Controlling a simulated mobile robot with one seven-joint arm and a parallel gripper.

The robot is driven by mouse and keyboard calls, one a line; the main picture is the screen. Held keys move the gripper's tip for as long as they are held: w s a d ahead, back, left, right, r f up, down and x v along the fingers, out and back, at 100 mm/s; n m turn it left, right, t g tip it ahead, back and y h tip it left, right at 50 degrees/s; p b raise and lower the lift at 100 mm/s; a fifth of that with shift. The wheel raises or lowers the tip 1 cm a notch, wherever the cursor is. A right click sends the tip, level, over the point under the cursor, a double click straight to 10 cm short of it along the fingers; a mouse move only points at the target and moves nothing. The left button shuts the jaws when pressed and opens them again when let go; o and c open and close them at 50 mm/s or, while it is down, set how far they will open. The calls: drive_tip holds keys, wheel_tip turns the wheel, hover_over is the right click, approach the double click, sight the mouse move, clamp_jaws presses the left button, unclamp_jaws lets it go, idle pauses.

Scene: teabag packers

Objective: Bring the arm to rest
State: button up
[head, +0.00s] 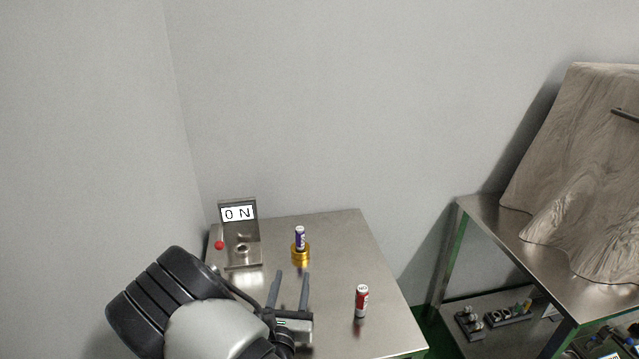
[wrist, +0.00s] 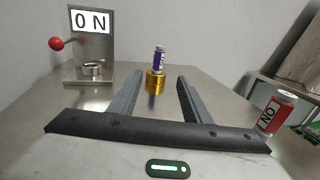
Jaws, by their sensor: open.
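My gripper (head: 290,290) is over the steel table, open and empty, with its two fingers apart and pointing toward the back. The wrist view also shows my gripper (wrist: 160,97). Just beyond the fingertips a purple can (head: 300,237) stands upright on a gold round holder (head: 301,257). In the wrist view the purple can (wrist: 159,59) and gold holder (wrist: 155,82) appear between the fingers, farther off. My arm reaches in from the lower left of the head view.
A metal device (head: 241,256) with an "ON" display and a red knob (head: 219,245) stands at the table's back left. A red can (head: 361,300) stands upright right of my gripper. A steel shelf (head: 480,207) with a draped cloth is at right.

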drive_tip(key=s+d+r+m+g+h, duration=0.1)
drive_tip(key=d+r+m+g+h, duration=0.2)
drive_tip(key=d+r+m+h, duration=0.55)
drive_tip(key=d+r+m+g+h, duration=0.35)
drive_tip(key=d+r+m, duration=0.2)
drive_tip(key=d, duration=0.65)
drive_tip(key=s+d+r+m+g+y, duration=0.1)
drive_tip(key=s+d+r+m+g, duration=0.1)
drive_tip(key=s+d+m+g, duration=0.3)
drive_tip(key=s+d+r+m+g+y, duration=0.2)
drive_tip(key=s+d+r+m+g, duration=0.15)
drive_tip(key=s+d+m, duration=0.35)
drive_tip(key=s+a+r+m+t+y, duration=0.1)
drive_tip(key=s+a+r+m+y, duration=0.25)
drive_tip(key=s+m+y, duration=0.2)
drive_tip(key=s+a+r+m+t+y, duration=0.1)
drive_tip(key=s+a+r+m+y, duration=0.25)
drive_tip(key=s, duration=0.35)
wheel_tip(320, 180, up, 14)
drive_tip(key=p, duration=1.3)
drive_tip(key=shift+a+r+m+t+p, duration=0.15)
drive_tip(key=shift+m+t+p, duration=0.15)
drive_tip(key=shift+m+p, duration=0.1)
